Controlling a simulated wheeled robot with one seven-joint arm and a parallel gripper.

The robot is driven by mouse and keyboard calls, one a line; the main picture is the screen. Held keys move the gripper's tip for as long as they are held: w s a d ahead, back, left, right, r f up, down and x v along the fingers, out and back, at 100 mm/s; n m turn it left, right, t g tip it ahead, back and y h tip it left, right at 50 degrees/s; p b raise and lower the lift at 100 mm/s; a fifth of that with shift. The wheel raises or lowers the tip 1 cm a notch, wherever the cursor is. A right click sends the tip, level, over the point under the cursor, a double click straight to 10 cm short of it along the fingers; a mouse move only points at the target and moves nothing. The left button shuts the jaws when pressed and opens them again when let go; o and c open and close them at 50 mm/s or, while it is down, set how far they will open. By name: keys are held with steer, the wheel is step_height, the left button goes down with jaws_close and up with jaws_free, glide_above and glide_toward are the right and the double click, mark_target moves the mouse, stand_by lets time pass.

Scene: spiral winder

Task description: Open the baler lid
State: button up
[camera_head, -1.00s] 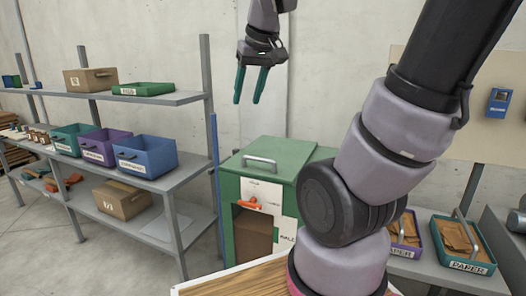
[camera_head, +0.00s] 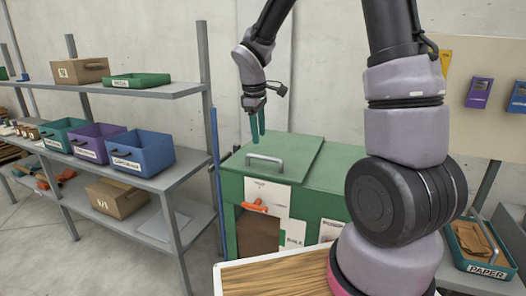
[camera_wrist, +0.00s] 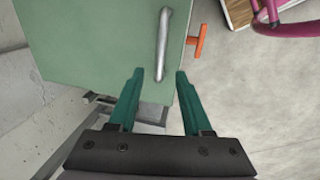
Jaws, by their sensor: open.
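The green baler (camera_head: 325,185) stands in the middle of the head view, with its green lid (camera_head: 305,152) lying shut on top. A metal bar handle (camera_head: 265,160) is fixed on the lid near the front edge. An orange latch handle (camera_head: 254,207) sits on the front face below it. My gripper (camera_head: 257,138) is open and empty, fingers pointing down just above and behind the lid handle. In the wrist view my gripper (camera_wrist: 158,76) has its fingers over the lid's side edge. The bar handle (camera_wrist: 163,45) lies ahead of the fingertips, apart from them; the orange latch handle (camera_wrist: 197,41) is right of it.
A grey shelf (camera_head: 180,170) with bins and boxes stands to the left, its post close to the baler. A wooden-topped surface (camera_head: 275,280) is in front. A paper bin (camera_head: 480,255) is at the right. A wall is behind.

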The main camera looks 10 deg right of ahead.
mark_target(260, 156)
steer(key=f, duration=0.4)
steer(key=w+f, duration=0.1)
steer(key=f, duration=0.2)
steer(key=shift+d+f, duration=0.1)
steer(key=shift+d, duration=0.3)
jaws_close()
stand_by(0.9)
